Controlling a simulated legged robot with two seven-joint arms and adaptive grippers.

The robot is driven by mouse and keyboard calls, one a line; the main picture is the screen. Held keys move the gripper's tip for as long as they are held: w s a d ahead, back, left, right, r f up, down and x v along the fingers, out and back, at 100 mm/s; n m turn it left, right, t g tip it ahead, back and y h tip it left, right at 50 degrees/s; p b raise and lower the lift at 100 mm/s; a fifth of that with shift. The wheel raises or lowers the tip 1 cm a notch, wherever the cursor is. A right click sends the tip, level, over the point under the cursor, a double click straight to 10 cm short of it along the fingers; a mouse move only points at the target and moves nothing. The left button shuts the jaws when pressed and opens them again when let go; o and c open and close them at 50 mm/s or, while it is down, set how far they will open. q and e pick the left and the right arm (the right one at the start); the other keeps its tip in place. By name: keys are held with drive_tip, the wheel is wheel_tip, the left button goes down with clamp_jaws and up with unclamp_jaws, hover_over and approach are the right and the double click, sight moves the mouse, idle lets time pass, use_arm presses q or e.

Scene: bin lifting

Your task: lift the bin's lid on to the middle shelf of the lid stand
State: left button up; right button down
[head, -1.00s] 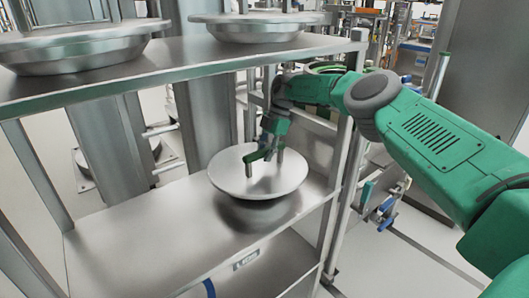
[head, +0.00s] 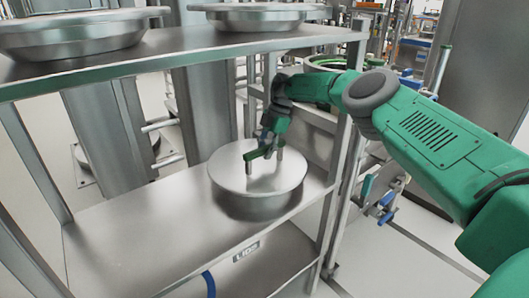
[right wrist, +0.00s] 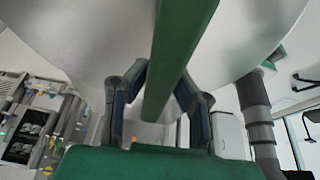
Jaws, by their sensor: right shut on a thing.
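The round steel lid (head: 235,178) is at the right end of the stand's middle shelf (head: 150,232), level and right down at the shelf surface. It appears to rest there, though its underside is hidden. Its green handle bar (head: 257,153) stands on two metal posts. My right gripper (head: 268,143) is shut on this handle from above. In the right wrist view, the fingers (right wrist: 160,100) are on both sides of the green bar (right wrist: 178,50), with the grey lid (right wrist: 70,35) behind. My left gripper is not in view.
The upper shelf (head: 190,45) carries two other steel lids, one at left (head: 70,38) and one at right (head: 262,18). A stand post (head: 338,185) is close to the right of the lid. The middle shelf is clear to the left. A green-rimmed vessel (head: 340,62) stands behind.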

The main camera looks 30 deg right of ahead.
drive_tip(key=shift+f, duration=0.15)
idle(0.8)
drive_tip(key=c, duration=1.3)
unclamp_jaws()
drive_tip(key=shift+s+d+f, duration=0.1)
drive_tip(key=shift+s+f, duration=0.05)
drive_tip(key=shift+f, duration=0.1)
drive_tip(key=shift+r, duration=0.1)
